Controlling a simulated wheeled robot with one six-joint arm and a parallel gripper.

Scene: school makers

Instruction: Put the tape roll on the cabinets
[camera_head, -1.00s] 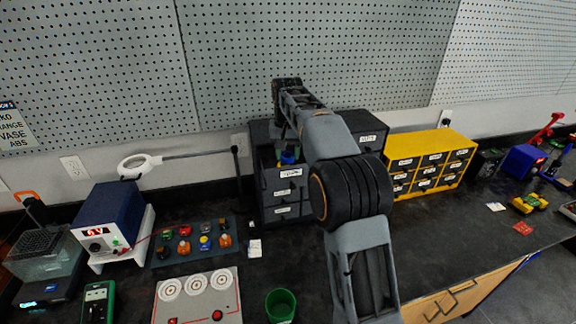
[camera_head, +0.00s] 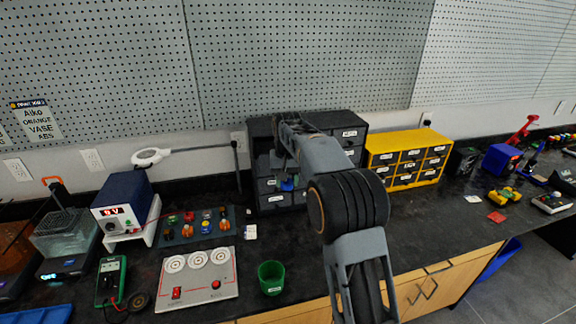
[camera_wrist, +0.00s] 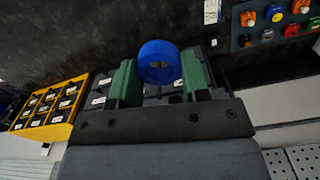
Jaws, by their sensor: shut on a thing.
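A small blue tape roll (camera_wrist: 158,50) sits between the green fingers of my gripper (camera_wrist: 161,75), which is shut on it. In the head view a small patch of the blue roll (camera_head: 287,185) shows below my arm, in front of the dark drawer cabinet's front. My arm hides most of the gripper there. The dark cabinet (camera_head: 262,130) stands against the wall, with white-labelled drawers; my arm covers its middle. A yellow drawer cabinet (camera_head: 432,139) stands beside it on the right. It also shows at the left of the wrist view (camera_wrist: 66,88).
A magnifier lamp (camera_head: 150,157) reaches out left of the dark cabinet. A knob board (camera_head: 215,238), a green cup (camera_head: 271,277) and a hot plate (camera_head: 230,289) lie in front on the black worktop. A blue box (camera_head: 500,159) stands far right.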

